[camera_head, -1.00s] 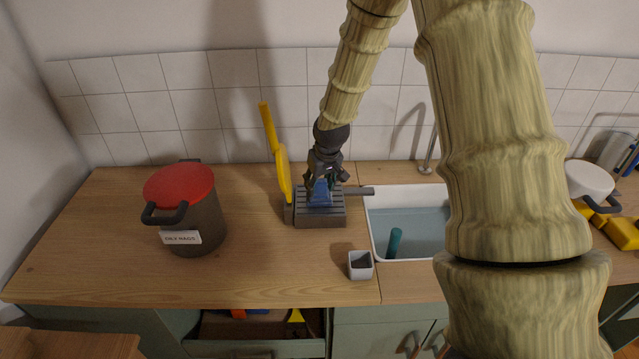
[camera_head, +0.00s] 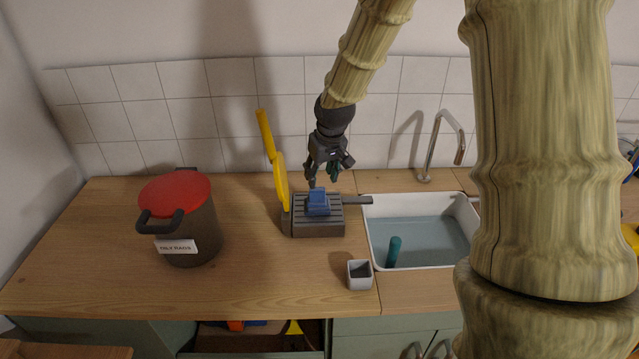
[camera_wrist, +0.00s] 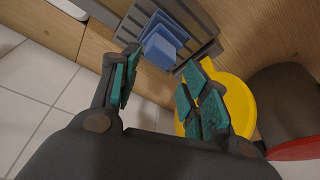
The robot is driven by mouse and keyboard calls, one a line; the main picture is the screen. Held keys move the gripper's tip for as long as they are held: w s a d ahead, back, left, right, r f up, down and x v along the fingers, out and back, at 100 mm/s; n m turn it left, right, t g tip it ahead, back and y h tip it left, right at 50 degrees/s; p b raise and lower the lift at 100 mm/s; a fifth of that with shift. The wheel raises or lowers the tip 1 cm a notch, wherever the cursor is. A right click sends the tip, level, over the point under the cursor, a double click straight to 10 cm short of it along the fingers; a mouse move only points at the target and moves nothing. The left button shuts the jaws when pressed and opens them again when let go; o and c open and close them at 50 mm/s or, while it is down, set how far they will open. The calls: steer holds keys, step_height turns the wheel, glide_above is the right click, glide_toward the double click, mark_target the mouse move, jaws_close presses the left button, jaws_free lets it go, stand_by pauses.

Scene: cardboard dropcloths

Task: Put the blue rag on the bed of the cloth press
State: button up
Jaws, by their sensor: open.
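The blue rag (camera_head: 318,203) lies bunched on the slatted grey bed of the cloth press (camera_head: 330,226). The press's yellow lid (camera_head: 282,180) stands raised at the left of the bed. My gripper (camera_head: 325,180) is open and empty just above and behind the rag, apart from it. In the wrist view, the teal-padded fingers of my gripper (camera_wrist: 163,88) are spread, with the rag (camera_wrist: 160,42) beyond them on the bed (camera_wrist: 205,30) and the yellow lid (camera_wrist: 235,100) at the right.
A dark pot with a red lid (camera_head: 175,195) and a label stands left of the press. A sink (camera_head: 425,230) with a teal handle-like object (camera_head: 393,251) is at the right. A small grey cup (camera_head: 360,274) stands in front. The counter between pot and press is clear.

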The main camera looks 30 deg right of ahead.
steer(key=shift+v, duration=1.9)
